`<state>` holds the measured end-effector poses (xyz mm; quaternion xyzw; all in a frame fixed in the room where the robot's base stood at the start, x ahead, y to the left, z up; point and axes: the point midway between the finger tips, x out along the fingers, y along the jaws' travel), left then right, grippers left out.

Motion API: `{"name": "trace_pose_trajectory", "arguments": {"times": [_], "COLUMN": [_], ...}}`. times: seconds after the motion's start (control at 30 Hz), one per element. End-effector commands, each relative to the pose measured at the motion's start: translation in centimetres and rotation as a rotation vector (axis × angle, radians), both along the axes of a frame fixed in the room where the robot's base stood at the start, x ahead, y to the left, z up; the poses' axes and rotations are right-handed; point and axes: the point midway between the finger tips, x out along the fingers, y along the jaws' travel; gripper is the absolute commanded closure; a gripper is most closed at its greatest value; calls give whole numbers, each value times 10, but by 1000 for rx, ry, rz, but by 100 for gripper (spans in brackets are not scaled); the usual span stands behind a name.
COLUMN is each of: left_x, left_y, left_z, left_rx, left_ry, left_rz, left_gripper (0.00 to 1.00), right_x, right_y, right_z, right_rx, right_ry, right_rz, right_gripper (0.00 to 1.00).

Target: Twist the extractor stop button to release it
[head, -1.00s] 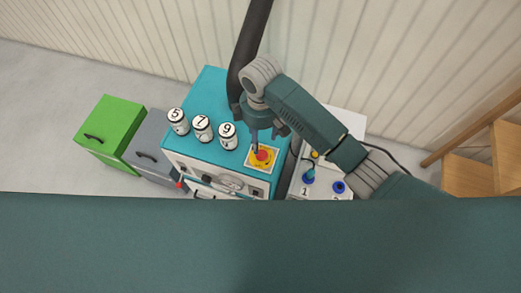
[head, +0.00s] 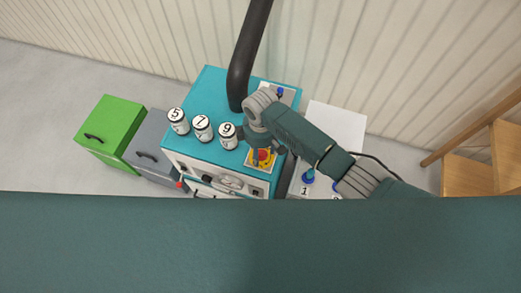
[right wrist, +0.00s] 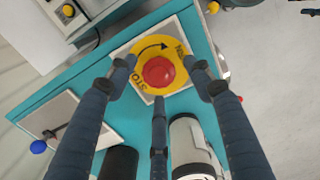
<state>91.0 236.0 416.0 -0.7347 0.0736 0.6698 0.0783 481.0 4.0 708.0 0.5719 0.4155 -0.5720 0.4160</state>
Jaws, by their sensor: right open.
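The extractor stop button is a red mushroom head (right wrist: 159,72) on a round yellow disc (right wrist: 140,48) with a curved arrow and lettering, on a pale square plate. In the head view the red button (head: 263,154) sits at the front right of the teal cabinet, partly covered by my right gripper (head: 263,156). In the right wrist view the three dark fingers of my right gripper (right wrist: 160,76) are open and spread around the button, with clear gaps between the fingertips and the red head. My left gripper is not in view.
Canisters 5 (head: 177,120), 7 (head: 202,127) and 9 (head: 228,135) stand on the teal cabinet (head: 209,85), left of the button. A black duct (head: 246,60) rises behind them. A blue-knobbed lever (right wrist: 39,146) is nearby. Wooden steps (head: 470,175) stand at the right.

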Motion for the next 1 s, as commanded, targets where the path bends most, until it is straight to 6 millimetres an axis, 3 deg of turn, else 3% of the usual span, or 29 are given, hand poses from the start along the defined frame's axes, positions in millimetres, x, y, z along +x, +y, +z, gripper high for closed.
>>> {"name": "trace_pose_trajectory", "arguments": {"times": [0.07,0.3,0.67,1.0], "left_x": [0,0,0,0], "left_y": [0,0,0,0], "left_z": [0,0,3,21], "left_rx": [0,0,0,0], "left_ry": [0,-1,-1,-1], "left_rz": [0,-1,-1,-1], "left_gripper": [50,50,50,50], "right_x": [0,0,0,0], "right_y": [0,1,2,4], "right_z": [0,0,2,4], "right_rx": [0,1,5,9], "right_ry": [0,1,0,1], "right_rz": [0,0,-24,-219], "right_gripper": [48,93,93,93]}}
